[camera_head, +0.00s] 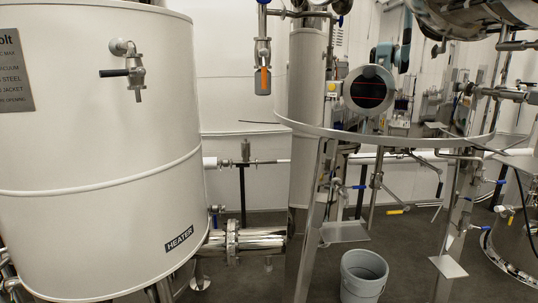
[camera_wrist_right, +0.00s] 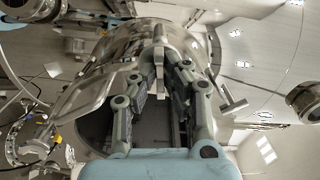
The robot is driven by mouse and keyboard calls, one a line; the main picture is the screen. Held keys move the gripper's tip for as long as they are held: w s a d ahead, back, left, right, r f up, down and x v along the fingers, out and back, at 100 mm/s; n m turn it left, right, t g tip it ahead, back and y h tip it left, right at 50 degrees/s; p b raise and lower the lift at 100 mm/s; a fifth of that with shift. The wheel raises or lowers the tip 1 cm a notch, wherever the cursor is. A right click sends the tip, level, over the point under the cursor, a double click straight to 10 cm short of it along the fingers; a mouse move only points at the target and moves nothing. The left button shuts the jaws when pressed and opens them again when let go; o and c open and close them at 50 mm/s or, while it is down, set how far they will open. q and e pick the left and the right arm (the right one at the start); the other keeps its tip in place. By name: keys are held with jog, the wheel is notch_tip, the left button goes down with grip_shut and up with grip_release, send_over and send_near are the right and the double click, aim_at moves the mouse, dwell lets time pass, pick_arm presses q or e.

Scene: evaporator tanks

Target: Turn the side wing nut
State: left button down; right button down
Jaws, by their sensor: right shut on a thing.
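My right gripper (camera_wrist_right: 160,80) shows in the right wrist view, its light-blue body at the bottom and its dark jointed fingers reaching up. Its fingertips are shut on a small grey metal piece, the side wing nut (camera_wrist_right: 158,57), at the rim of a shiny steel vessel (camera_wrist_right: 118,50). The fingers hide part of the nut, and I cannot tell how far it is turned. A second grey T-shaped handle (camera_wrist_right: 231,96) sticks out to the right of the gripper, apart from the fingers. My left gripper is in neither view.
In the head view a large white heater tank (camera_head: 100,150) fills the left. A metal column (camera_head: 306,130), a round ring frame (camera_head: 350,137) and several pipes stand to its right. A grey bucket (camera_head: 363,275) stands on the floor. Some dark floor between the legs is clear.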

jog(key=shift+n, duration=1.2)
jog(key=shift+f+n, duration=0.1)
jog(key=shift+n, duration=1)
jog(key=shift+n, duration=1.2)
jog(key=shift+n, duration=1.1)
